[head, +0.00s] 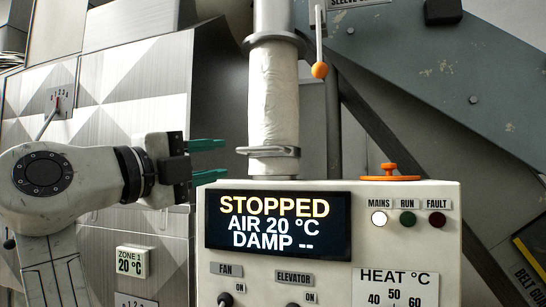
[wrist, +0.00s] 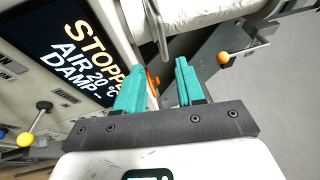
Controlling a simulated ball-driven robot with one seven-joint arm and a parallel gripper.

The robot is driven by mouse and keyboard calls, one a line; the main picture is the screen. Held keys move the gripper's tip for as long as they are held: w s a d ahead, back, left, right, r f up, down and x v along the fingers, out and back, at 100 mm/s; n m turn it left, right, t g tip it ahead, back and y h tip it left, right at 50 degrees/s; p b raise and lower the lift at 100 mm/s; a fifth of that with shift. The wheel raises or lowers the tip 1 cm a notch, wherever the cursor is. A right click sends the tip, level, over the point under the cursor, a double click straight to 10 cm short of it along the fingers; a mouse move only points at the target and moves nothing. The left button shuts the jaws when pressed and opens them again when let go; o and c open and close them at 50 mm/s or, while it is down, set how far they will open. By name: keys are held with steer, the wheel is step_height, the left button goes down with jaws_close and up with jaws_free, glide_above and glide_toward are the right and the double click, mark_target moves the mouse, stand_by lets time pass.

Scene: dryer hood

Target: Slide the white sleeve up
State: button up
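The white sleeve (head: 273,105) is a wrinkled fabric tube hanging upright around a pipe, above and behind the control box. A metal ring with a bar-like handle (head: 270,151) circles its lower end. In the wrist view the sleeve (wrist: 205,14) runs across the top, with the looped metal handle (wrist: 157,28) ahead of my fingers. My gripper (head: 221,160) is left of the sleeve's lower end, with its teal fingers pointing right. In the wrist view my gripper (wrist: 160,62) is open, with nothing between the fingers. The handle is apart from the fingertips.
The control box (head: 330,190) stands below and right of my gripper, its display (head: 278,226) reading STOPPED. An orange knob (head: 390,171) sits on its top. An orange-balled lever (head: 319,70) hangs right of the sleeve. A metal panelled wall (head: 215,100) is behind my gripper.

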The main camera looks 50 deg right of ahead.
mark_target(256, 150)
steer(key=d+p, duration=0.1)
steer(key=d, duration=0.2)
steer(key=d+r+p, duration=0.1)
steer(key=d, duration=0.3)
steer(key=d+r, duration=0.1)
steer(key=d, duration=0.2)
steer(key=shift+s+d+r+p, duration=0.15)
steer(key=shift+s+d+p, duration=0.2)
steer(key=shift+d+p, duration=0.05)
steer(key=shift+c, duration=0.3)
jaws_close()
